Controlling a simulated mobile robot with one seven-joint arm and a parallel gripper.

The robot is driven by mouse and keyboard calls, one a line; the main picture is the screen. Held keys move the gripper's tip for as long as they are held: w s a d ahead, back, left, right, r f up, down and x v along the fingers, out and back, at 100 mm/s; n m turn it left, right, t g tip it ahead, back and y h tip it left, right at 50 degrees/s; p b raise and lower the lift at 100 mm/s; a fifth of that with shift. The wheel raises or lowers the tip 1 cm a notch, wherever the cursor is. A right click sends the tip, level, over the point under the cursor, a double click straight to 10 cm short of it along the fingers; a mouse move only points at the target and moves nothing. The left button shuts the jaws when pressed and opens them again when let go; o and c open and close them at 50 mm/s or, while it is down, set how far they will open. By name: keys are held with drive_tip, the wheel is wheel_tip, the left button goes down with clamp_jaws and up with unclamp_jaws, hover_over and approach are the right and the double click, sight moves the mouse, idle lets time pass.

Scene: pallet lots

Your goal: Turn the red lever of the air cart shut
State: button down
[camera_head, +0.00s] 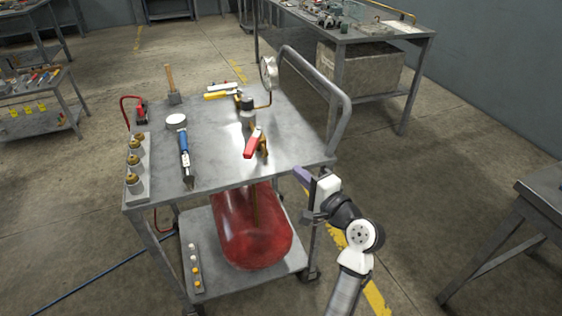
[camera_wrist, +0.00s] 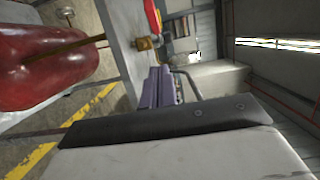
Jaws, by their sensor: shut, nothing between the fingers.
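The red lever (camera_head: 254,142) sits on a brass valve (camera_head: 264,146) near the front right of the air cart's grey top (camera_head: 215,150). It slants up and to the right in the head view. In the wrist view the red lever (camera_wrist: 153,15) shows at the top edge, partly cut off, with the brass valve (camera_wrist: 146,43) below it. My gripper (camera_head: 301,173) is shut and empty, with purple fingers, just off the cart's front right corner. It is apart from the lever, to its right and nearer the camera. The purple fingers (camera_wrist: 158,88) also show in the wrist view.
The cart's push handle (camera_head: 335,95) rises at the right. A gauge (camera_head: 268,73), a blue-handled tool (camera_head: 184,150), a white disc (camera_head: 176,121) and several brass fittings (camera_head: 135,162) are on top.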

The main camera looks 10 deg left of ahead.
drive_tip(key=p, duration=0.2)
approach(256, 146)
drive_tip(key=w, duration=0.4)
drive_tip(key=a, duration=0.3)
drive_tip(key=shift+a+r+p, duration=0.15)
drive_tip(key=shift+a+p, duration=0.1)
drive_tip(key=shift+p, duration=0.15)
drive_tip(key=shift+a, duration=0.45)
drive_tip(key=shift+a, duration=0.15)
